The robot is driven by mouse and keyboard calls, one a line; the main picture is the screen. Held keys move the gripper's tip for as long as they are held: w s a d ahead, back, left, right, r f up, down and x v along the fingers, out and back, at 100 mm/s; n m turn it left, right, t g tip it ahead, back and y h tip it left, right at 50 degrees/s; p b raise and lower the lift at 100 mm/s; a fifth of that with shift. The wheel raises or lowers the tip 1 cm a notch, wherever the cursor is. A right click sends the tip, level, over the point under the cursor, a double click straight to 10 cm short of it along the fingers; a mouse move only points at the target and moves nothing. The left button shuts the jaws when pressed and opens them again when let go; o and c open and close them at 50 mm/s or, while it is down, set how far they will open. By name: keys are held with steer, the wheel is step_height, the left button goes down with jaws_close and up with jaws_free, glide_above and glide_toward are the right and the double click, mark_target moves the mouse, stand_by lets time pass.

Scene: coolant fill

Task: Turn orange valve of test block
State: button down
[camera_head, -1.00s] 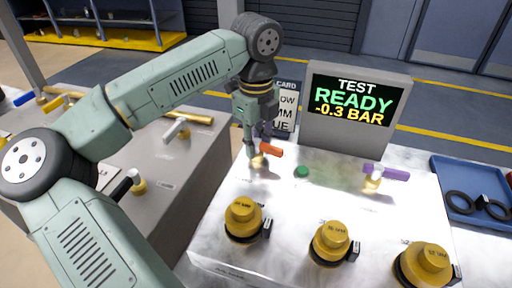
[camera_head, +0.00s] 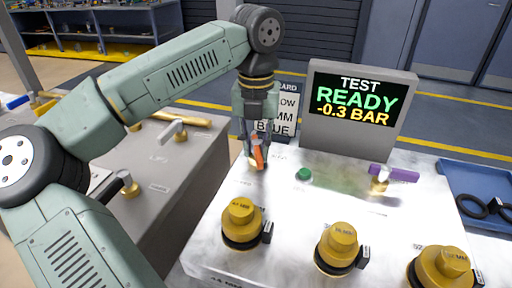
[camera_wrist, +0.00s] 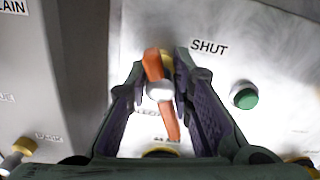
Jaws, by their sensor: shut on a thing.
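The orange valve (camera_head: 258,158) stands at the left back of the pale test block (camera_head: 300,226). In the wrist view its orange handle (camera_wrist: 153,66) lies between my two fingers, running up and down the picture with a slight tilt, with a pale round hub in its middle. My gripper (camera_head: 251,157) points down over the valve and is shut on the handle; it also shows in the wrist view (camera_wrist: 166,88). A label reading SHUT (camera_wrist: 209,47) is right of the handle. The fingers partly hide the valve in the head view.
A screen (camera_head: 356,104) behind the block reads TEST READY -0.3 BAR. A green button (camera_head: 303,174) and a purple-handled valve (camera_head: 393,174) are to the right. Yellow caps, one here (camera_head: 240,213), line the front. A blue tray (camera_head: 476,183) is at right, a card (camera_head: 276,128) behind.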

mark_target(256, 141)
steer(key=shift+m, duration=2.2)
steer(key=c, duration=1.4)
jaws_free()
steer(key=shift+r, duration=0.1)
step_height(256, 141, up, 12)
steer(key=shift+f, duration=0.1)
